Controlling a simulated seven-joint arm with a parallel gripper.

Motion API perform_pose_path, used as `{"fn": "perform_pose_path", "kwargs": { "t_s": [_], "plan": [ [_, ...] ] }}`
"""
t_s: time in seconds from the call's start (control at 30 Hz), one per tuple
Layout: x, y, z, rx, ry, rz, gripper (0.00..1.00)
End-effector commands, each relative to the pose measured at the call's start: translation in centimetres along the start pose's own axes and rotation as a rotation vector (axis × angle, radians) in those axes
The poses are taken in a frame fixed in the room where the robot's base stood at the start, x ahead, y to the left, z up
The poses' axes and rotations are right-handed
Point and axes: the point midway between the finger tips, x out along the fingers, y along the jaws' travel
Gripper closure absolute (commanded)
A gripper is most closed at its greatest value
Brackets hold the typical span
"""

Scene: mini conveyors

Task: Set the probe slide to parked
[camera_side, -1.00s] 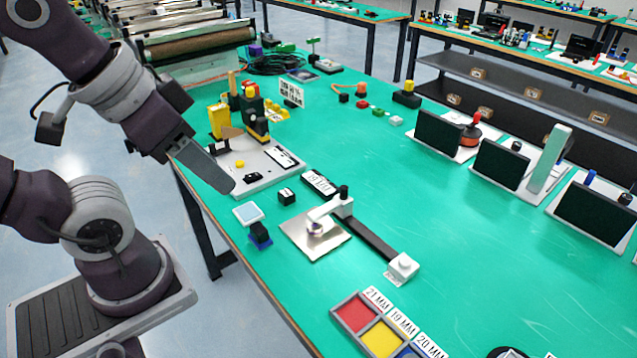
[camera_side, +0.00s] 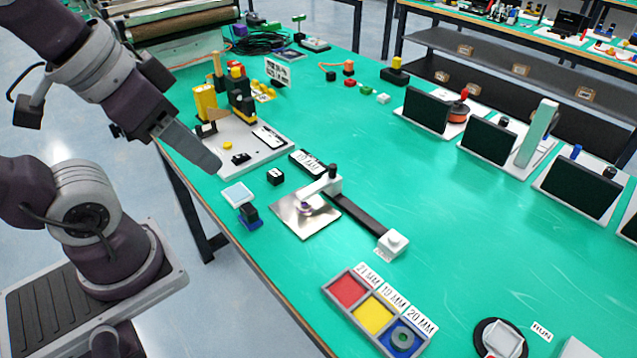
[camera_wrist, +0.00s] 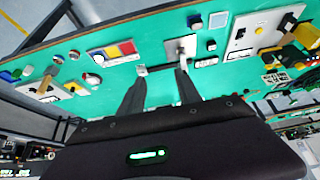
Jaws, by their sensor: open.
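The probe slide has a dark rail (camera_side: 360,217) on the green bench, with a white block (camera_side: 393,243) at its lower-right end. Its white carriage arm (camera_side: 321,190) with a black knob (camera_side: 333,171) is at the rail's upper-left end. The arm reaches over a metal plate (camera_side: 288,212), with the probe tip above the plate. My gripper (camera_side: 217,168) is in the air to the left of the slide, touching nothing visible. In the wrist view my gripper (camera_wrist: 162,66) is open and empty; the plate (camera_wrist: 172,47) shows past its fingers, which partly cover the slide.
A tray (camera_side: 352,312) with red, yellow and blue compartments lies near the front; a ring sits in the blue one. The bench right of the rail is clear.

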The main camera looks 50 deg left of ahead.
Motion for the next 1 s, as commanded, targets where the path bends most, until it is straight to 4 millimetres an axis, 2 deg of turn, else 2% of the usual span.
{"fn": "perform_pose_path", "kwargs": {
  "t_s": [0.57, 0.67, 0.77, 0.8, 0.87, 0.9, 0.97, 1.0],
  "plan": [
    [0.0, 0.0, -0.2, 0.003, -0.003, -0.001, 0.60],
    [0.4, -0.3, -2.9, 0.030, -0.045, -0.011, 0.60],
    [2.5, -1.1, -8.3, 0.095, -0.127, -0.023, 0.60],
    [4.0, -1.6, -10.6, 0.126, -0.163, -0.023, 0.60],
    [6.9, -2.4, -13.8, 0.171, -0.217, -0.019, 0.60],
    [9.2, -3.0, -15.6, 0.199, -0.253, -0.013, 0.60],
    [13.1, -4.1, -17.8, 0.241, -0.306, 0.001, 0.60],
    [16.0, -4.8, -18.9, 0.266, -0.339, 0.012, 0.60]
  ]
}}
